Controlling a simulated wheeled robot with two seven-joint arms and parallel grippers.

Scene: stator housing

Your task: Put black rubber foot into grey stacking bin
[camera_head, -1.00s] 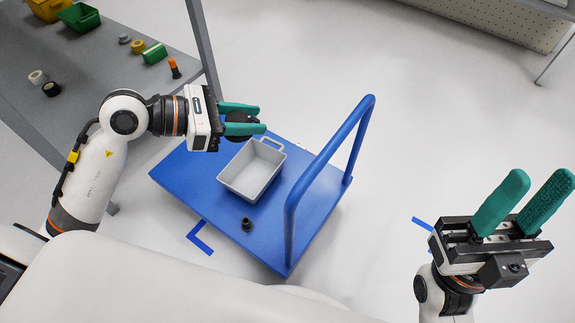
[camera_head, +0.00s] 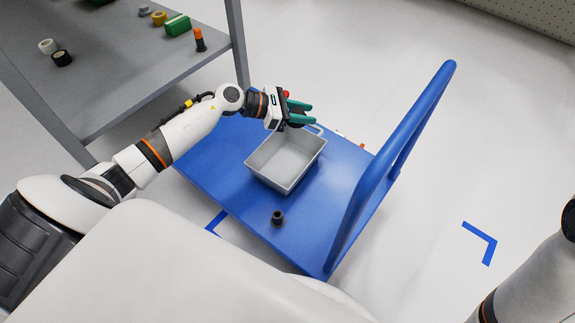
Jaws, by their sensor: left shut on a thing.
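The grey stacking bin (camera_head: 268,180) stands on the blue platform cart. It is open at the top and looks empty. My left gripper (camera_head: 300,115) is at the bin's far edge, above its far handle. Its green fingers are shut on a round black thing, the black rubber foot (camera_head: 296,125), which is partly hidden by the fingers. I cannot tell how high it is above the bin. My right gripper is outside the picture; only part of my right arm shows at the right edge.
The blue cart (camera_head: 230,160) has a tall blue handle (camera_head: 400,150) right of the bin. A short black cylinder (camera_head: 277,217) stands in front of the bin.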

